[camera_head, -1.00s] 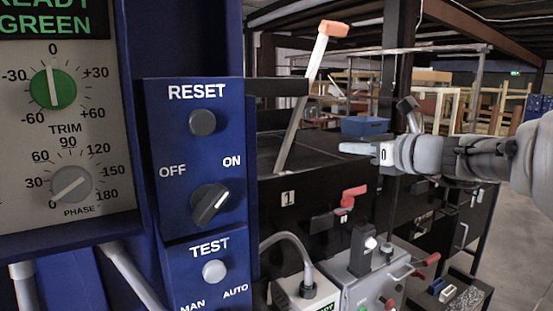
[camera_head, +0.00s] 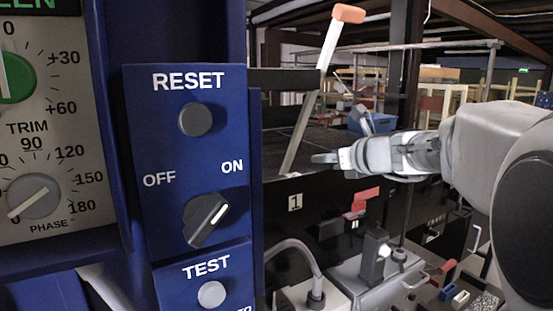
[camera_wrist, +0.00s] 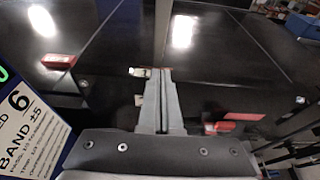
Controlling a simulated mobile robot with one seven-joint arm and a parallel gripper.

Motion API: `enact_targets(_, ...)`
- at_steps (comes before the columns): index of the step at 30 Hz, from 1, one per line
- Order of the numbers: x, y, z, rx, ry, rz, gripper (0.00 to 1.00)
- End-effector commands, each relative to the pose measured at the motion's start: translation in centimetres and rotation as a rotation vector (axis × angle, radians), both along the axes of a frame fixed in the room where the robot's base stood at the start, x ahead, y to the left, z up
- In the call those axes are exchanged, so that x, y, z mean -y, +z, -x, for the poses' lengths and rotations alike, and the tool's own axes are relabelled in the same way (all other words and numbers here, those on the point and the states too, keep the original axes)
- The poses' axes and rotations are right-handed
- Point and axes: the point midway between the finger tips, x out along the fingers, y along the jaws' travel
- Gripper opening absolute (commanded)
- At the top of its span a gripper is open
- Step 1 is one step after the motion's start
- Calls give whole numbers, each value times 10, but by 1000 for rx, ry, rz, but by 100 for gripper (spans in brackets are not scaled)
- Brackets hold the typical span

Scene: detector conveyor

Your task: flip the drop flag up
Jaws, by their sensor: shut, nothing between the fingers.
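A pale pole with an orange tip (camera_head: 325,75) stands leaning to the right at the edge of a dark conveyor (camera_head: 275,155). Red tabs (camera_head: 366,194) sit on the black side below, right of a "1" label (camera_head: 295,203). I cannot tell for sure which of these is the drop flag. My gripper (camera_head: 325,158) is shut and empty, pointing left, just right of the pole's lower part. In the wrist view, the shut fingers (camera_wrist: 161,74) lie just below a pale upright strip (camera_wrist: 162,30); contact is unclear. Red pieces lie left (camera_wrist: 58,61) and right (camera_wrist: 232,117) of them.
A blue panel (camera_head: 150,130) with a RESET button (camera_head: 195,119), OFF/ON knob (camera_head: 207,219) and TEST button (camera_head: 212,294) stands close at left. A grey switch box (camera_head: 378,285) is below my arm. A blue bin (camera_head: 372,123) is behind.

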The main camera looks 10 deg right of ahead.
Motion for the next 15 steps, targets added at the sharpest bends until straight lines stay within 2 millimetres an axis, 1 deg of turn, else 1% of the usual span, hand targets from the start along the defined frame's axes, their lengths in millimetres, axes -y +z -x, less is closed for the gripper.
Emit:
enact_targets(9, -21, -16, -48, -2, 4, -2, 0)
enact_targets(15, -31, -23, -72, -1, 3, -2, 0)
